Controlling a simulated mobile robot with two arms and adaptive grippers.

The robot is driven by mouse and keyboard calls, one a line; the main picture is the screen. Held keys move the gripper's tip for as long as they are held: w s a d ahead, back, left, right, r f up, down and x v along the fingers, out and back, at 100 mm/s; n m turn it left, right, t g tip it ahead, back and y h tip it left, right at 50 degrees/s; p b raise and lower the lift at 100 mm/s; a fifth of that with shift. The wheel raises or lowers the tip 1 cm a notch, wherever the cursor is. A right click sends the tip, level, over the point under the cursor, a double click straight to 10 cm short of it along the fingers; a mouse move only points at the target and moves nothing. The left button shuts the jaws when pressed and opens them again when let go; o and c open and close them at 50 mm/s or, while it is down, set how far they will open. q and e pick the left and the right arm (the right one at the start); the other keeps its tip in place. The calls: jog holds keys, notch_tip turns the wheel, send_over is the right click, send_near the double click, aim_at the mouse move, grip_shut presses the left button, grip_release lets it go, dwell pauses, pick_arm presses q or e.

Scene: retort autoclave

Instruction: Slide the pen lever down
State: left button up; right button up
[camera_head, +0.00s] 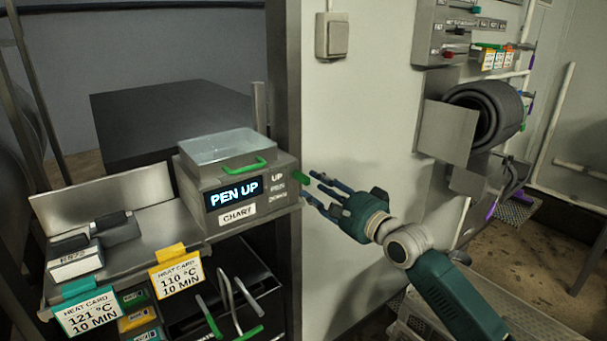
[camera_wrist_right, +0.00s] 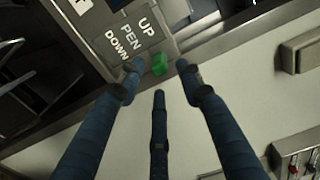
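The recorder box (camera_head: 190,181) is grey, with a lit "PEN UP" display (camera_head: 234,193) and a "CHART" label. Its side panel is marked UP, PEN, DOWN. The pen lever's green knob (camera_head: 301,177) sticks out at the box's right edge, about level with "UP". My right gripper (camera_head: 309,188) is open at this knob. In the right wrist view, its fingertips (camera_wrist_right: 160,72) are spread around the green knob (camera_wrist_right: 160,65), one on either side and the third below in the picture. Contact cannot be told. My left gripper is not in view.
A dark post (camera_head: 288,100) stands close behind the box. A pale wall with a switch (camera_head: 332,35) lies beyond my right gripper. Heat cards (camera_head: 177,276) hang from the shelf's front edge. A control panel (camera_head: 440,35) is at upper right.

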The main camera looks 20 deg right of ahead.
aim_at(309, 183)
jog(key=p+x, duration=0.1)
jog(key=x, duration=0.5)
jog(key=shift+w, duration=0.15)
jog(key=shift+c, duration=0.5)
grip_shut()
